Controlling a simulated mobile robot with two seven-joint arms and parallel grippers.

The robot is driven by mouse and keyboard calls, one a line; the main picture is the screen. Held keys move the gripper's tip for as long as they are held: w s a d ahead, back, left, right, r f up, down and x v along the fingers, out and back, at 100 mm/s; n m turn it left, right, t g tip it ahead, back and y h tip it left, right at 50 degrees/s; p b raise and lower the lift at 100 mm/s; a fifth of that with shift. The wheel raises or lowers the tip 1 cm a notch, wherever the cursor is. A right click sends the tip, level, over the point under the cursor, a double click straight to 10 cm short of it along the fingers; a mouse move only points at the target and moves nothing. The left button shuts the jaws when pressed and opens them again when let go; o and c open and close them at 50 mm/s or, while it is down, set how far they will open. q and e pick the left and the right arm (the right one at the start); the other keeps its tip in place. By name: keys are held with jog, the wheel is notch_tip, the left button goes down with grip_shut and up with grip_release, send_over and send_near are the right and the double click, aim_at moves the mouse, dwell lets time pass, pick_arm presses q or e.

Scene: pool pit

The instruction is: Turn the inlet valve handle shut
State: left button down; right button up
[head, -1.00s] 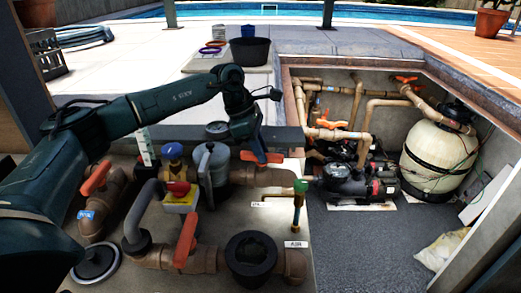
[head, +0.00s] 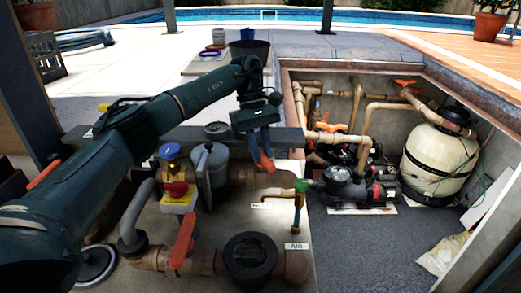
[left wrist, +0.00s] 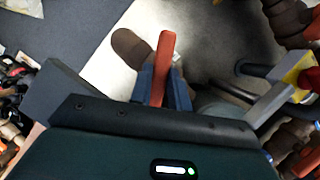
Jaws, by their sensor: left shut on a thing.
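The orange valve handle (head: 267,163) sits on the brown pipe (head: 245,177) at the middle of the bench in the head view. It slants across the pipe line. My left gripper (head: 262,148) reaches it from above, its blue fingers shut around the handle. In the left wrist view the orange-red handle (left wrist: 166,50) stands between the two blue fingers of my left gripper (left wrist: 164,88), its far end sticking out beyond them. The valve body is partly hidden by the gripper and handle. A small white label (head: 260,205) below the pipe is too small to read. My right gripper is not in view.
Another orange handle (head: 183,240) stands on the front pipe, and one more (head: 45,173) is partly behind my arm. A grey canister (head: 210,165) and a yellow-red valve box (head: 178,200) stand close left. A green-topped tap (head: 300,187) is right. The pit lies beyond.

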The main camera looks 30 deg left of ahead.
pick_arm(q)
jog(key=m+g+y, duration=0.1)
jog(key=m, duration=0.2)
jog(key=shift+d+m, duration=0.1)
jog(key=shift+m, duration=0.2)
jog(key=shift+m+g+y, duration=0.3)
jog(key=shift+m+y, duration=0.1)
jog(key=shift+m, duration=0.7)
jog(key=c, duration=1.3)
grip_release()
